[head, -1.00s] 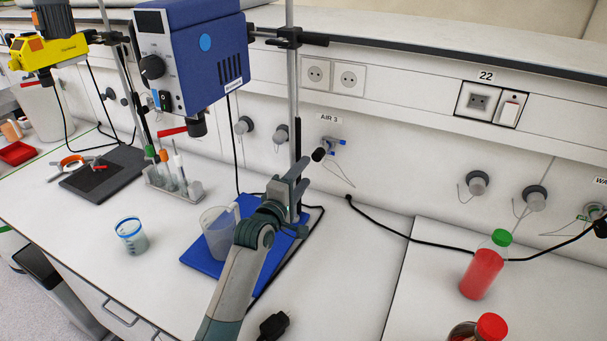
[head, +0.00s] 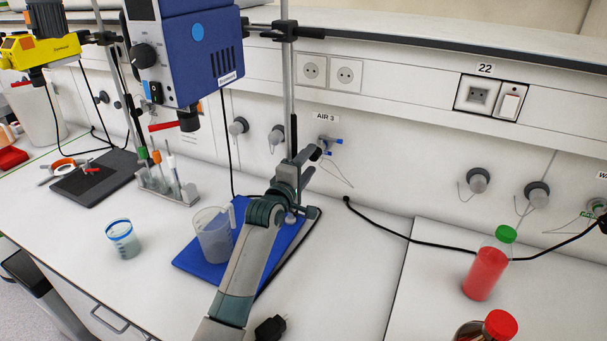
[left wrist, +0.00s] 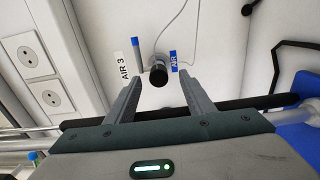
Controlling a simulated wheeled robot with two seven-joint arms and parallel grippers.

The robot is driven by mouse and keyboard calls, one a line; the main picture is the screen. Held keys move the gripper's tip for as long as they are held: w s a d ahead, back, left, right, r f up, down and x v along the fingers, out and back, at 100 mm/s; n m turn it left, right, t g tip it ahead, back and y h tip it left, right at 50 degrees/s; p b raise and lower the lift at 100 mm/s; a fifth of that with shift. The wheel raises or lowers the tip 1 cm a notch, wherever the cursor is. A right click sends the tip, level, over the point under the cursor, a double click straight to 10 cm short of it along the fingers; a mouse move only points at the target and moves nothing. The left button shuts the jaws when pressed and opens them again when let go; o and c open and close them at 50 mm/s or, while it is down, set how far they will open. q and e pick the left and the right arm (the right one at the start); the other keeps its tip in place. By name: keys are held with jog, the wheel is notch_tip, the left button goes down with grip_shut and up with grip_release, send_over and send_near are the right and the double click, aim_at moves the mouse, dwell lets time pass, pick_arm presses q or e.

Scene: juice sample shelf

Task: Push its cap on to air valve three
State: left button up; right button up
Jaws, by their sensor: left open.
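Air valve three (head: 328,143), with blue tabs, is on the back wall under the "AIR 3" label (head: 325,117). A dark cylindrical cap (head: 316,154) sits at its front end; it also shows in the left wrist view (left wrist: 158,74). I cannot tell how firmly it is seated. My left gripper (head: 305,166) is open just in front of the valve. In the left wrist view the cap appears between the spread fingertips of the left gripper (left wrist: 160,82), with a gap on each side. My right gripper is not in view.
A stand rod (head: 288,85) rises close left of my left gripper. A blue stirrer motor (head: 185,50) hangs at upper left. A clear beaker (head: 213,240) stands on a blue base plate (head: 205,272). Red bottles (head: 484,272) stand at right. The bench right of my arm is mostly clear.

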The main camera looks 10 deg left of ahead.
aim_at(318, 152)
pick_arm(q)
jog(key=shift+w+d+r, duration=0.1)
jog(key=shift+w+d, duration=0.05)
jog(key=shift+w, duration=0.5)
jog(key=shift+w+d, duration=0.1)
jog(key=shift+w, duration=0.5)
